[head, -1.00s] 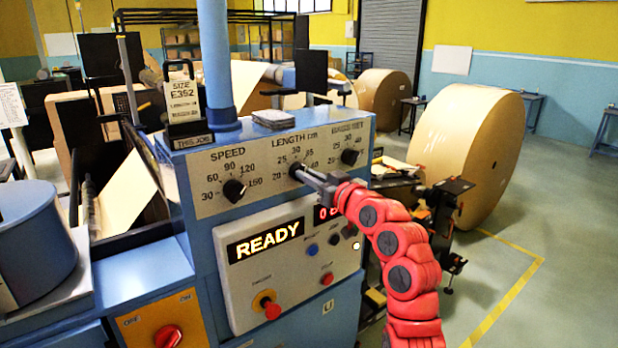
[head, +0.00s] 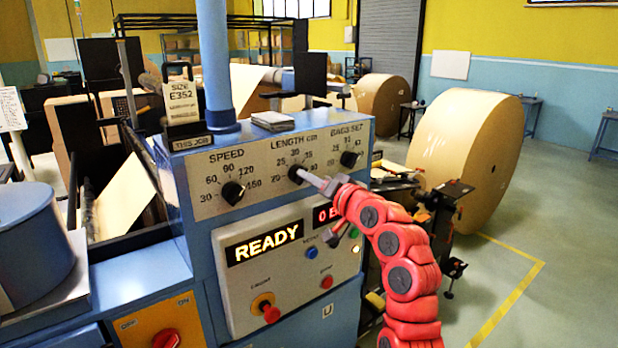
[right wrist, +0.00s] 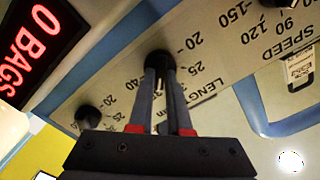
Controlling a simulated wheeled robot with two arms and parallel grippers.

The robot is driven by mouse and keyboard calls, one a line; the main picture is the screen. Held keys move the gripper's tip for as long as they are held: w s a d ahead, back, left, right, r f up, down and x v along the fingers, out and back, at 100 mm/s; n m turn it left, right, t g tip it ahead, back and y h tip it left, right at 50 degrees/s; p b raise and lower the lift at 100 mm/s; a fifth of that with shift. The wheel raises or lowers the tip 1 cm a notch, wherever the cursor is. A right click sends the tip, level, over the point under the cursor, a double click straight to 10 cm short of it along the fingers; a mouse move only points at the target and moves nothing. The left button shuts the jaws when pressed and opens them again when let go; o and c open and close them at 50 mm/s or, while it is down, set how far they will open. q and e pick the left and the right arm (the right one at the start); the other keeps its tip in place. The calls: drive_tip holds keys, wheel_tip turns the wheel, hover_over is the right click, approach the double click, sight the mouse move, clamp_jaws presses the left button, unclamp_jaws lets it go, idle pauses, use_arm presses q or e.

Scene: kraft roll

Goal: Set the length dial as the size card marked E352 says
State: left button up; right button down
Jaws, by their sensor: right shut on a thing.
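The length dial (head: 297,173) is a black knob in the middle of the sloping panel, under "LENGTH cm". My right gripper (head: 306,177) is shut on it, its red arm coming in from the lower right. In the right wrist view the two fingers (right wrist: 166,75) close on the black length knob (right wrist: 159,59). The fingers hide much of the knob, and I cannot tell which number it points at. The size card (head: 181,103), marked E352, stands upright in a holder labelled "THIS JOB" on the machine's top; its smaller lines are unreadable. My left gripper is not in view.
The speed dial (head: 234,191) is left of the length dial and the bags/set dial (head: 350,158) is right. Below are a READY display (head: 264,243) and several buttons. A stack of cards (head: 272,121) lies on top. A large kraft roll (head: 455,150) stands behind.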

drive_tip(key=shift+m, duration=0.3)
drive_tip(key=c, duration=0.9)
unclamp_jaws()
drive_tip(key=shift+o, duration=0.2)
drive_tip(key=shift+s+d, duration=0.1)
drive_tip(key=b+v, duration=0.5)
drive_tip(key=v, duration=1.2)
